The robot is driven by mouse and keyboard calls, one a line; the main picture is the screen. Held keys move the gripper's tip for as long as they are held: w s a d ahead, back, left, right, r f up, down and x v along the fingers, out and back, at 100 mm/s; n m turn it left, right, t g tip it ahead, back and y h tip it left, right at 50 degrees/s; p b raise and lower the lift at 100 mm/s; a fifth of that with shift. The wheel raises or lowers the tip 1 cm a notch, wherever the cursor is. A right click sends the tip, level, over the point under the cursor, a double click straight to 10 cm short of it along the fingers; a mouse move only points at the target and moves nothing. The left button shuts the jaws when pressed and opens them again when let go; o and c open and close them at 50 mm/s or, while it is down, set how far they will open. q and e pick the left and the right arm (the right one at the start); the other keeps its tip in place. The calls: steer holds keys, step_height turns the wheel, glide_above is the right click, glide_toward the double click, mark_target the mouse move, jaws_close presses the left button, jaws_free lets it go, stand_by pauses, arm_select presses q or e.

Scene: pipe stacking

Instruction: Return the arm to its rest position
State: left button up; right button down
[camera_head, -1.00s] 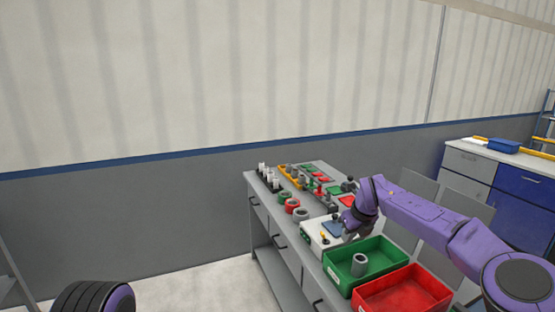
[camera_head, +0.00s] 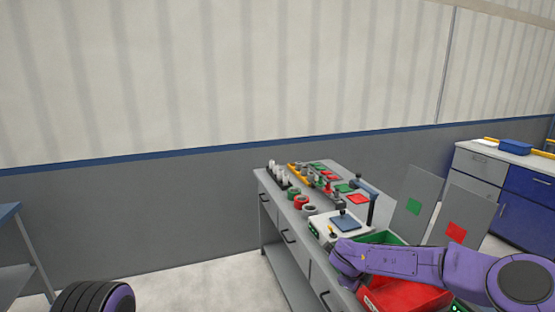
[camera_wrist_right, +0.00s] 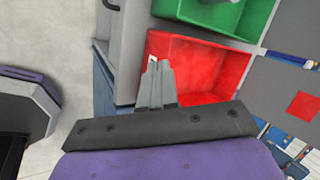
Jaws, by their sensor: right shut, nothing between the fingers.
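My right arm (camera_head: 400,262) reaches in from the right over the red bin (camera_head: 405,296). Its fingers are not clear in the head view. In the right wrist view my right gripper (camera_wrist_right: 158,66) is shut and empty, pointing over the near wall of the red bin (camera_wrist_right: 205,60), whose visible floor is bare. My left arm shows only as a piece at the bottom left of the head view; its gripper is out of view.
The green bin (camera_head: 385,238) is partly hidden behind my right arm. A scale-like device (camera_head: 340,225) stands beside it on the grey workbench (camera_head: 290,218). Several rings and small parts lie farther back.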

steer(key=s+a+f+n+t+b, duration=0.1)
steer(key=s+f+n+t+b, duration=0.15)
steer(key=s+f+n, duration=1.45)
steer(key=s+d+f+n+g+b, duration=0.1)
steer(key=s+d+f, duration=0.1)
steer(key=s, duration=0.7)
steer(key=s+d+f+n+g+b, duration=0.1)
steer(key=s+d+f, duration=0.2)
steer(key=s, duration=0.6)
steer(key=s+d+f+n+g+b, duration=0.1)
steer(key=s+d+f+g, duration=0.1)
steer(key=s, duration=0.7)
steer(key=shift+s+d+f+y, duration=0.15)
steer(key=shift+d+f+y, duration=0.2)
steer(key=shift+f, duration=0.3)
